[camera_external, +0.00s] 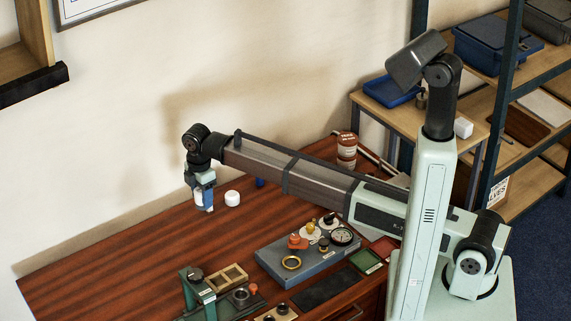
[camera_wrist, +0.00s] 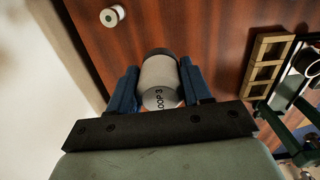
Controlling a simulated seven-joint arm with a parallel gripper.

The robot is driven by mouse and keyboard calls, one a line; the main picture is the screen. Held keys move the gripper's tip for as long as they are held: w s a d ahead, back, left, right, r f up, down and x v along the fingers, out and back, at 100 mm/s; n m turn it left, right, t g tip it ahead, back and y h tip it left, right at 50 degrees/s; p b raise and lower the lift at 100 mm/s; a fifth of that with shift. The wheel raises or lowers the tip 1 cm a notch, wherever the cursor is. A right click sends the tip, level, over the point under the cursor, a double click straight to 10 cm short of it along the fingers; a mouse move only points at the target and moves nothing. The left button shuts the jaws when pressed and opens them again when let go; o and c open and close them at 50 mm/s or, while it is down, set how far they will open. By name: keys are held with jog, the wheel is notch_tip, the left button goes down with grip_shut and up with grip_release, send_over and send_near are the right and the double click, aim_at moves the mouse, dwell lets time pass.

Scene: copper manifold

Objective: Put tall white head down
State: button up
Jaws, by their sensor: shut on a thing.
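My gripper (camera_wrist: 160,88) is shut on the tall white head (camera_wrist: 159,76), a white cylinder with a dark far end and "LOOP 3" lettered on its near face. Its blue fingers lie along both sides of it. In the external view my gripper (camera_external: 205,203) points down over the left part of the table, and the head shows as a small white patch between the fingers. I cannot tell whether the head touches the table. A shorter white round piece (camera_external: 232,198) stands on the table just right of the gripper; it also shows in the wrist view (camera_wrist: 112,15).
A grey manifold block (camera_external: 290,262) with orange, white and black fittings and a gauge sits right of centre. A wooden compartment tray (camera_external: 227,277) and a green stand (camera_external: 199,292) are at the front. A brown-and-white can (camera_external: 347,150) stands behind. The table's left part (camera_external: 110,265) is clear.

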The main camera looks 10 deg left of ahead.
jog(key=w+a, duration=0.2)
jog(key=a, duration=0.5)
jog(key=shift+n, duration=0.3)
jog(key=shift+s+f, duration=0.2)
jog(key=shift+f, duration=4.65)
jog(key=shift+f, duration=0.2)
jog(key=o, duration=1.1)
notch_tip(320, 180, up, 12)
jog(key=shift+r, duration=0.2)
